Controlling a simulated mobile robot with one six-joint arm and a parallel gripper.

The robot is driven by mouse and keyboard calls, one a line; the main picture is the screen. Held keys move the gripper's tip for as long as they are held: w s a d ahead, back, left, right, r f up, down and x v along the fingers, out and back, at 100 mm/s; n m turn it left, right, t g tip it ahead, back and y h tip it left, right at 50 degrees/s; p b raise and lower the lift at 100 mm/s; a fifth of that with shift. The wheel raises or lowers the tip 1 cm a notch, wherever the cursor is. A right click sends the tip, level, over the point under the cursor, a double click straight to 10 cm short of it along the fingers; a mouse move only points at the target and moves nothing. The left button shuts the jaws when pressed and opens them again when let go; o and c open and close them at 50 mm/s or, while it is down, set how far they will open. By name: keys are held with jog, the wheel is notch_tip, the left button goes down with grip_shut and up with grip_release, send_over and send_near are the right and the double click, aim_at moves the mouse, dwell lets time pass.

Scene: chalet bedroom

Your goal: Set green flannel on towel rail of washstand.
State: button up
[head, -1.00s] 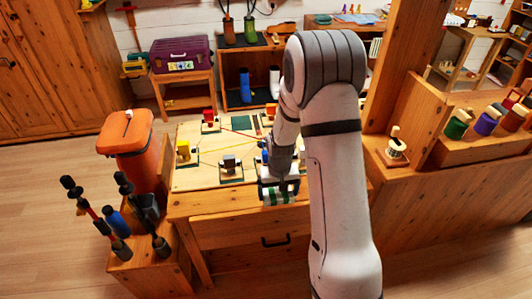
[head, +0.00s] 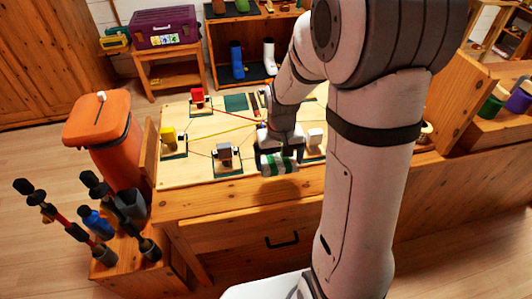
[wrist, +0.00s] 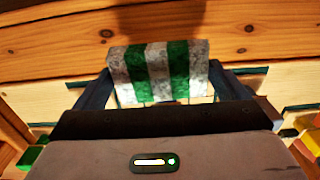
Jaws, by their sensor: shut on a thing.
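The green flannel, a small roll with green and white stripes, shows in the head view (head: 280,164) and fills the middle of the wrist view (wrist: 160,68). My gripper (head: 277,158) is shut on it, with one dark finger at each end of the roll. It holds the flannel over the near part of the wooden table, close to its front edge. In the head view I cannot tell how high above the wood it is. I cannot make out the washstand or its towel rail in these frames.
An orange bin (head: 105,130) stands left. A purple case (head: 165,26) sits behind.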

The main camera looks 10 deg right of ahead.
send_over(277, 184)
notch_tip(277, 184, down, 4)
jog(key=shift+f, duration=0.15)
jog(key=shift+s+f, duration=0.1)
jog(key=shift+f, duration=1.95)
jog(key=o, duration=0.5)
jog(key=shift+b, duration=0.3)
jog(key=shift+o, duration=0.6)
jog(key=shift+r, duration=0.1)
